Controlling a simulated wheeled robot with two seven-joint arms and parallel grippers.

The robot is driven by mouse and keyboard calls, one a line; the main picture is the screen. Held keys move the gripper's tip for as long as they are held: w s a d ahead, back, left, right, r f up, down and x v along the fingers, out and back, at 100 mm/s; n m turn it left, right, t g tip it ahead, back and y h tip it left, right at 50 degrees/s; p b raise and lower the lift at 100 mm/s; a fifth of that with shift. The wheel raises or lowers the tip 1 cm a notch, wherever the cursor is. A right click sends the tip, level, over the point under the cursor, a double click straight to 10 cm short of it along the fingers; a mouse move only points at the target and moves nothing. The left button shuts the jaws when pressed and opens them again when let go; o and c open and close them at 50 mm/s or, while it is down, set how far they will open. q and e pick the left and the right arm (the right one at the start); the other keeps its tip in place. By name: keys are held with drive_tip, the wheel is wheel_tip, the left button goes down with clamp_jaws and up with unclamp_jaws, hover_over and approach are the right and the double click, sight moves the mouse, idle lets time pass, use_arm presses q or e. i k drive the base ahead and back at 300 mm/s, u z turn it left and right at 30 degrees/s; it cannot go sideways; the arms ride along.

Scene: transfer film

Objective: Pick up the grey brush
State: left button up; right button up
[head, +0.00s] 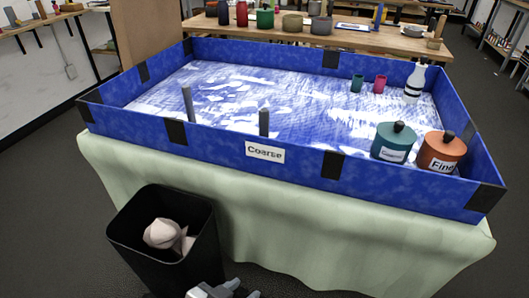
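Two slim grey upright pieces stand inside the front wall of a blue-walled tray (215,150): one grey piece (187,100) at the left and another grey piece (264,121) nearer the middle. Their lower ends are hidden behind the front wall, so I cannot tell which, if either, is the grey brush. My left gripper (226,288) shows only in part at the bottom edge, in front of the table and well below the tray. Its fingers are cut off by the frame. My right gripper is out of view.
A teal lidded pot (392,146) and an orange pot (440,154) labelled "Fine" stand in the tray's front right. Small teal (357,83) and pink (380,84) cups and a white bottle (414,82) stand behind. A black bin (150,270) stands before the cloth-covered table (350,240).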

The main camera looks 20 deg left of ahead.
sight(263, 114)
drive_tip(key=u, duration=1.75)
drive_tip(key=k, duration=0.95)
drive_tip(key=z, duration=1.7)
drive_tip(key=i, duration=0.55)
drive_tip(key=z, duration=0.05)
